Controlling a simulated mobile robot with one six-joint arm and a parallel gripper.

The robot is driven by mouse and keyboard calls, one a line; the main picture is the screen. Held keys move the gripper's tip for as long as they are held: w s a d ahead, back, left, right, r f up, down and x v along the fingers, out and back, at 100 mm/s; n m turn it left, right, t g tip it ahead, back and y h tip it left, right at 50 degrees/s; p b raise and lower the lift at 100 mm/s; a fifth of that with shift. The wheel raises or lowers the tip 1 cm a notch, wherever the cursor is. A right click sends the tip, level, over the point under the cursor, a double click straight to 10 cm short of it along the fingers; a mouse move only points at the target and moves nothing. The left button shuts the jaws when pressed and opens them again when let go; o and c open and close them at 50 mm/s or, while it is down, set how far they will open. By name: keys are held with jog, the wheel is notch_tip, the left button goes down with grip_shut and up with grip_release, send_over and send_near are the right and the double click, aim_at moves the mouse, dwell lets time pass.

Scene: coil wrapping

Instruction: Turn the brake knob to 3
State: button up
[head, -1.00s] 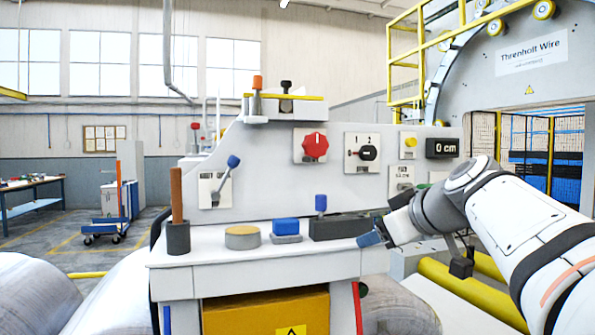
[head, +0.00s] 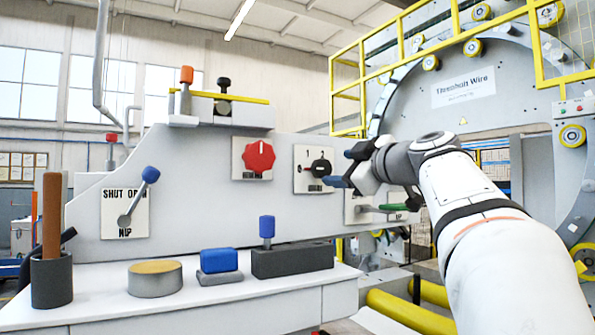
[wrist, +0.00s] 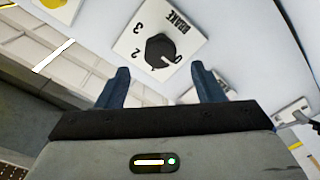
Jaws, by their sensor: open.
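The brake knob is black and round on a white plate marked BRAKE, in the wrist view (wrist: 160,50) just beyond my fingertips. It also shows in the head view (head: 320,168), left of my gripper. Its light pointer is turned to the left in the head view, by the 0 mark. The 2 and 3 show in the wrist view, away from the pointer. My gripper (head: 345,167) is open and empty in front of the plate's right side, and hides part of it in the head view. Its two blue fingers (wrist: 162,80) stand apart, short of the knob.
A red knob (head: 259,157) is left of the brake plate, and a blue-tipped nip lever (head: 137,197) is further left. A green-handled control (head: 385,208) is below my gripper. The shelf (head: 200,300) holds a dark cup, a round tin and blue-topped blocks.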

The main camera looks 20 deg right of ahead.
aim_at(325, 169)
jog(key=p+x, duration=0.2)
jog(key=x, duration=0.4)
jog(key=shift+w, duration=0.25)
jog(key=c, duration=1)
jog(key=shift+o, duration=0.2)
